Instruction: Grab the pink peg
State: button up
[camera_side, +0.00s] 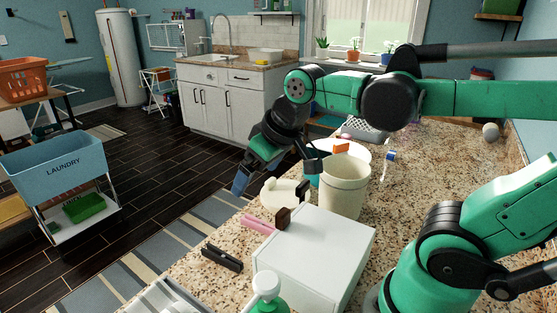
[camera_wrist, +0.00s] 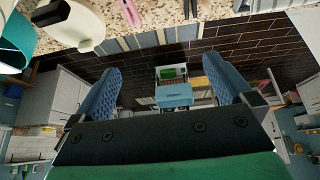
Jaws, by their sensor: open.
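The pink peg (camera_side: 258,224) lies on the granite counter, beside the left edge of a white box (camera_side: 315,255). It also shows at the top of the wrist view (camera_wrist: 130,12), partly cut off by the frame edge. My gripper (camera_side: 243,178) hangs past the counter's far left edge, over the floor side, up and away from the peg. In the wrist view its two blue ridged fingers (camera_wrist: 162,85) stand wide apart with nothing between them.
A black peg (camera_side: 222,258) lies on the counter, front left of the box. A green-bodied pump bottle (camera_side: 266,290) is in front.

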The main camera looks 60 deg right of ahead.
jog(key=shift+s+a+f+t, duration=0.25)
jog(key=shift+s+f+t, duration=0.1)
jog(key=shift+f, duration=0.3)
jog(key=shift+s+a+f+t, duration=0.25)
jog(key=shift+s+f, duration=0.1)
jog(key=shift+f, duration=0.25)
jog(key=shift+c, duration=0.5)
jog(key=shift+s+a+f, duration=0.1)
jog(key=shift+f, duration=0.15)
jog(key=c, duration=0.5)
jog(key=shift+o, duration=0.2)
jog(key=g, duration=0.6)
send_over(257, 222)
notch_tip(257, 222, down, 7)
jog(key=shift+a+f, duration=0.1)
jog(key=shift+f+g, duration=0.4)
jog(key=shift+f, duration=2.8)
